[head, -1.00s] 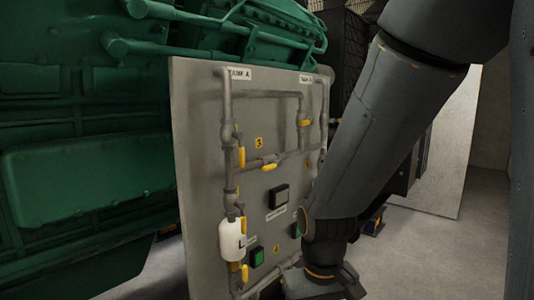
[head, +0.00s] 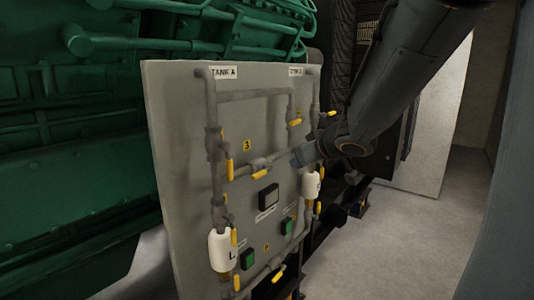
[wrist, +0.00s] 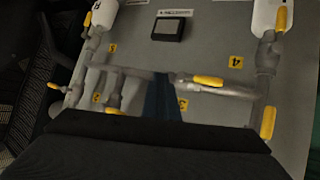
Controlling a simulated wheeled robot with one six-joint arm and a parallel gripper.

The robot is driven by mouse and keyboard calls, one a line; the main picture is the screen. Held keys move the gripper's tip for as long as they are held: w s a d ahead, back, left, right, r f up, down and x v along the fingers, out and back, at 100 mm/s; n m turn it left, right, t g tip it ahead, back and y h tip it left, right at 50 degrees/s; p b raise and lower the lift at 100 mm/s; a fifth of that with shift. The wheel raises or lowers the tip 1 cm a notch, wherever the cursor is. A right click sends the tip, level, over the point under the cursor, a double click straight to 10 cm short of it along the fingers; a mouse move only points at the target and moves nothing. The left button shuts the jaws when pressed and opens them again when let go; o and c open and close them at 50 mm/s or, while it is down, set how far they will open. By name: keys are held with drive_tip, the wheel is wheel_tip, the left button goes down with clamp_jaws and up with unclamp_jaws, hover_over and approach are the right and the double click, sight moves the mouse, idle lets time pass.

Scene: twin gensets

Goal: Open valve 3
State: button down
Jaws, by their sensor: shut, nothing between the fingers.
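A yellow tag reading 3 (head: 247,145) is on the grey panel (head: 170,200) in the head view. Nearest it are a yellow handle on the horizontal crossbar pipe (head: 260,175) and a downward handle on the left pipe (head: 230,169). I cannot tell for certain which belongs to the tag. The crossbar handle lies along its pipe and shows in the wrist view (wrist: 208,82). My gripper (head: 299,159) is shut and empty, to the right of the crossbar handle. In the wrist view its dark fingers (wrist: 164,98) reach the crossbar, left of that handle; contact is unclear.
Other yellow handles sit close by, one at upper right (head: 295,122). White filters (head: 222,249) hang on both side pipes. A black box (head: 268,196) is mid-panel. The green genset (head: 70,140) stands behind. The floor (head: 410,240) is clear to the right.

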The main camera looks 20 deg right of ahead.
wheel_tip(320, 180, up, 6)
drive_tip(key=s+a+r+n+y+p, duration=0.1)
drive_tip(key=s+a+n+y+p, duration=0.1)
drive_tip(key=y, duration=0.1)
drive_tip(key=n+g+y+p, duration=0.2)
drive_tip(key=g, duration=0.1)
hover_over(262, 173)
drive_tip(key=s+d, duration=0.1)
drive_tip(key=s, duration=0.2)
wheel_tip(262, 173, down, 4)
drive_tip(key=f, duration=0.4)
drive_tip(key=shift+w+a+b, duration=0.2)
drive_tip(key=shift+w+b, duration=0.15)
drive_tip(key=shift+b, duration=0.05)
